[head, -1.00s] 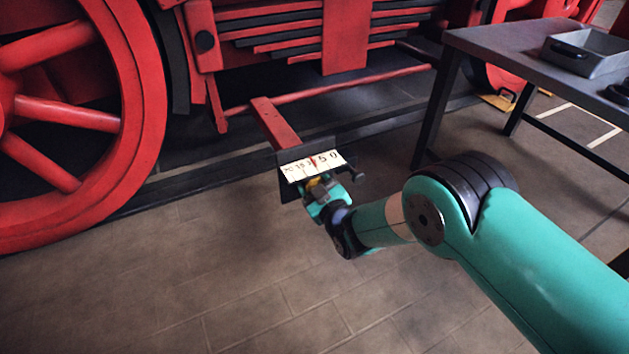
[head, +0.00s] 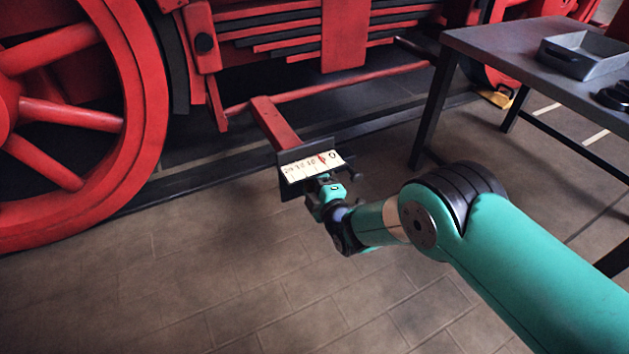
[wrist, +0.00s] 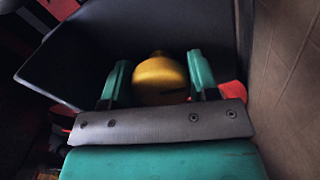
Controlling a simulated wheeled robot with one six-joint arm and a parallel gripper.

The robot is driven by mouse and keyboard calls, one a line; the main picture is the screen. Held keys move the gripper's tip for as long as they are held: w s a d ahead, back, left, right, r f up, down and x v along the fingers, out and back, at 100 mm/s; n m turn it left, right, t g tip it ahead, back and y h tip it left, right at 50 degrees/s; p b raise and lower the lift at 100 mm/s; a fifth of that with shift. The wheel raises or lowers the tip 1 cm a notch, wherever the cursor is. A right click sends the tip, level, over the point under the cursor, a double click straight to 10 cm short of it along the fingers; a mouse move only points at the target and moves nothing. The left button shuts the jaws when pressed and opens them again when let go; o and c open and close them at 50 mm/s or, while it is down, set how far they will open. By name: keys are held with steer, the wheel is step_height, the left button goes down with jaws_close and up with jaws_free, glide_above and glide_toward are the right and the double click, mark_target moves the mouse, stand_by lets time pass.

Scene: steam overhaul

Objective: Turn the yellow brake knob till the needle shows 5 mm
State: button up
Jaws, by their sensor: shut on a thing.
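The yellow brake knob (wrist: 160,80) sits between the two teal fingers of my gripper (wrist: 159,82) in the wrist view, and the gripper is shut on it. In the head view my gripper (head: 324,188) is just below the white scale strip (head: 300,171), and it hides the knob there. The strip is on a dark plate at the end of a red bar. A thin red needle (head: 321,159) stands in the right part of the strip. The figures are too small and blurred to read surely.
The red bar (head: 275,122) reaches out from the locomotive frame to the plate. A large red spoked wheel (head: 146,90) stands at left. A dark table (head: 500,45) with a grey tray (head: 580,60) stands at right. The tiled floor in front is clear.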

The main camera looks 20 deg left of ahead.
steer(key=shift+f+n, duration=0.1)
steer(key=shift+n, duration=0.5)
steer(key=shift+s, duration=0.1)
steer(key=o, duration=0.9)
